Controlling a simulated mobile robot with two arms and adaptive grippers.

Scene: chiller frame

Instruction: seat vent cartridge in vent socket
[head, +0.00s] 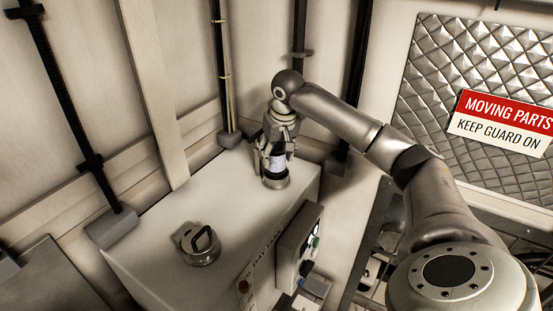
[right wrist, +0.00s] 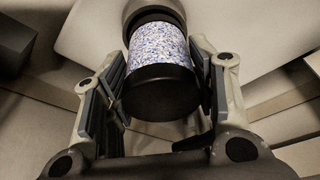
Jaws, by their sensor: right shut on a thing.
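The vent cartridge (head: 277,162) is upright at the far end of the white cabinet top, below my right gripper (head: 277,148). In the right wrist view the cartridge (right wrist: 158,48) has a blue-speckled band and a black near end. It lies between the two fingers of my right gripper (right wrist: 162,88), which is shut on it. A round metallic collar, which looks like the vent socket (head: 274,182), surrounds the cartridge's lower end. Whether the cartridge is fully down in it is hidden. My left gripper is out of view.
A round metal cap with a handle (head: 203,248) sits on the near part of the cabinet top (head: 225,205). A control box (head: 298,245) juts from the cabinet's right side. Walls and dark vertical pipes stand close behind. The top between cap and collar is clear.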

